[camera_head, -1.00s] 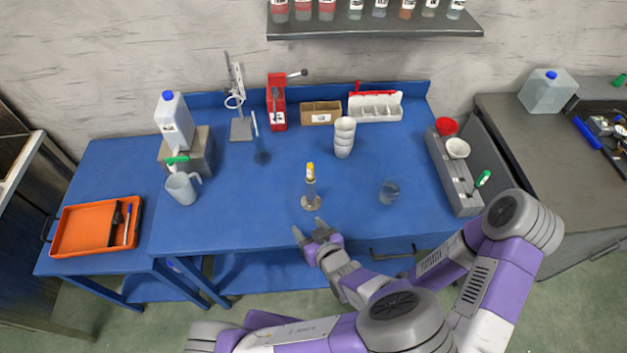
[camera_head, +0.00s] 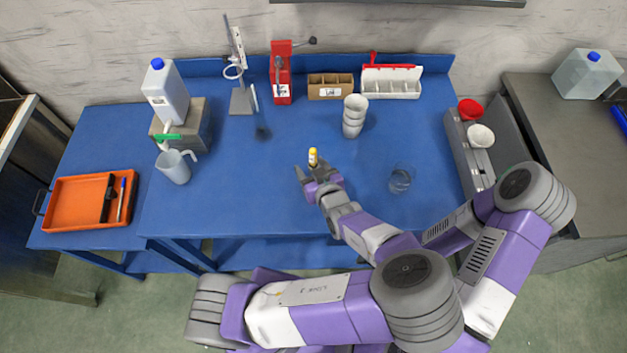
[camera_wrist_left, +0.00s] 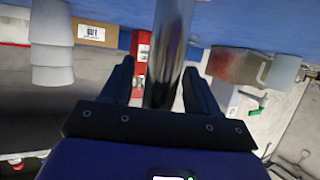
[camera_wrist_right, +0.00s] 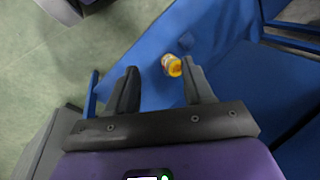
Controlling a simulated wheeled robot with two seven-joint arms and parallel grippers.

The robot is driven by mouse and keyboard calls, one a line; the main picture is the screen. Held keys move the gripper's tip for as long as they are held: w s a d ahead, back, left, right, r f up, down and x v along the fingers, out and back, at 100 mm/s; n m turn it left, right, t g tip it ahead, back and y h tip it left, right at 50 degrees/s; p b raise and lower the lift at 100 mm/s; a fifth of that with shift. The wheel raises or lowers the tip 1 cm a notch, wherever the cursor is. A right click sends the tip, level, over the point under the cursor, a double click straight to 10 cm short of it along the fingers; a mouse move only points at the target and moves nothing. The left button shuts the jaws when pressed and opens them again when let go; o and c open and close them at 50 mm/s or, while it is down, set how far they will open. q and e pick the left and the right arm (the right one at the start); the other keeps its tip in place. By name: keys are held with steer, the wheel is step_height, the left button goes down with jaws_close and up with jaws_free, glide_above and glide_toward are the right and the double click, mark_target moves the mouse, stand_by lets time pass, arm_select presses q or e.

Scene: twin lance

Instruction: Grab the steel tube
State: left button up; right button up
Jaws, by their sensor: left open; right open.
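The steel tube (camera_wrist_left: 170,45) stands between the spread fingers of my left gripper (camera_wrist_left: 159,68) in the left wrist view, where the scene appears upside down. In the head view, my left gripper (camera_head: 313,172) is around the tube's place and hides most of it. Only a yellow-topped piece (camera_head: 313,158) shows above the fingers there. My left gripper is open. My right gripper (camera_wrist_right: 159,66) is open and empty in its wrist view. A yellow-capped piece (camera_wrist_right: 172,65) shows beyond its fingers; I cannot tell how far. I cannot make out the right gripper in the head view.
White stacked cups (camera_head: 354,116) and a clear glass (camera_head: 401,180) stand right of the left gripper. A jug (camera_head: 174,167), a canister (camera_head: 166,92) and an orange tray (camera_head: 75,202) are at left. A red press (camera_head: 281,72) stands behind. The blue table (camera_head: 235,195) is clear left of the gripper.

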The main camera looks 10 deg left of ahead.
arm_select(q)
steer(key=shift+w+a, duration=0.1)
steer(key=shift+w, duration=0.05)
steer(key=c, duration=1.1)
